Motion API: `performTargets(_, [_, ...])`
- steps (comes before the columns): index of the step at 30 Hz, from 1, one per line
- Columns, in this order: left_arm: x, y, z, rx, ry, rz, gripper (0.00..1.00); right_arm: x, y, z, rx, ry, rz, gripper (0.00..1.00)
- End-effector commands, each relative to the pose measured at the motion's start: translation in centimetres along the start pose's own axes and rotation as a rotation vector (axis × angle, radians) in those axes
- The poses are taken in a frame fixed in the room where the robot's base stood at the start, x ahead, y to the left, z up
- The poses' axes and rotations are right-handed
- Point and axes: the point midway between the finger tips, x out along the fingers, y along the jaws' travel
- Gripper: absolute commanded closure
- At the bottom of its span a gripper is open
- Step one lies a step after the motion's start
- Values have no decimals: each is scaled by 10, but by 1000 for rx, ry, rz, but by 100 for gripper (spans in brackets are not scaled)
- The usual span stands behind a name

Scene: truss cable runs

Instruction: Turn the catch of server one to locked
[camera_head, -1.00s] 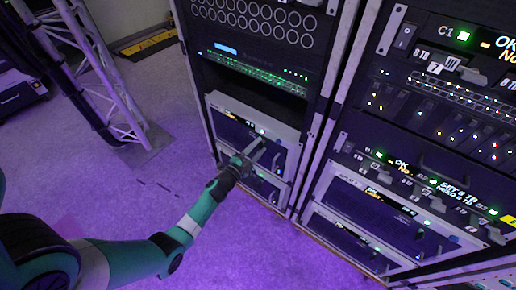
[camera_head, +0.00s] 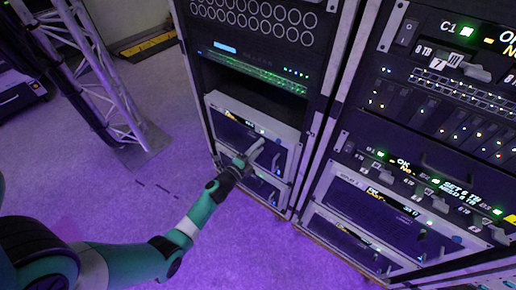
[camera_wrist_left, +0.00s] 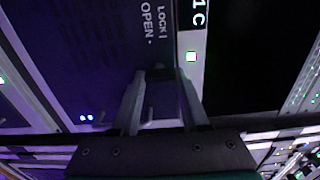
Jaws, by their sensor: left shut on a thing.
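Server one (camera_head: 232,128) is a dark-faced unit with a silver frame, low in the left rack in the head view. My left gripper (camera_head: 259,147) reaches its right front side. The printed LOCK and OPEN label (camera_wrist_left: 156,28) sits just beyond the tips, beside a white strip with a lit green square. The catch is hidden behind the gripper in the head view, and its exact angle is hard to tell. My right gripper is not in view.
A second silver-framed unit sits directly below server one. The right rack (camera_head: 430,170) stands close by, with drives, switches and lit displays. A white truss (camera_head: 100,75) stands on the purple-lit floor (camera_head: 110,210) at the left; the floor between is clear.

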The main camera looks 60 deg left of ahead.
Motion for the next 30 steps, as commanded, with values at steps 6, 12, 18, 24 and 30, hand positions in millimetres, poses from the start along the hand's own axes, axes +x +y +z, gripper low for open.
performTargets(6, [0,0,0,3,0,1,100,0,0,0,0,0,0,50])
performTargets(12, [0,0,0,2,0,1,30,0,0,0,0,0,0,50])
performTargets(18, [0,0,0,1,0,0,25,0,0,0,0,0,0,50])
performTargets(24, [-6,-1,0,0,-1,1,25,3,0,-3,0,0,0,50])
performTargets(30, [-45,-2,1,0,-2,5,25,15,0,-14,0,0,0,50])
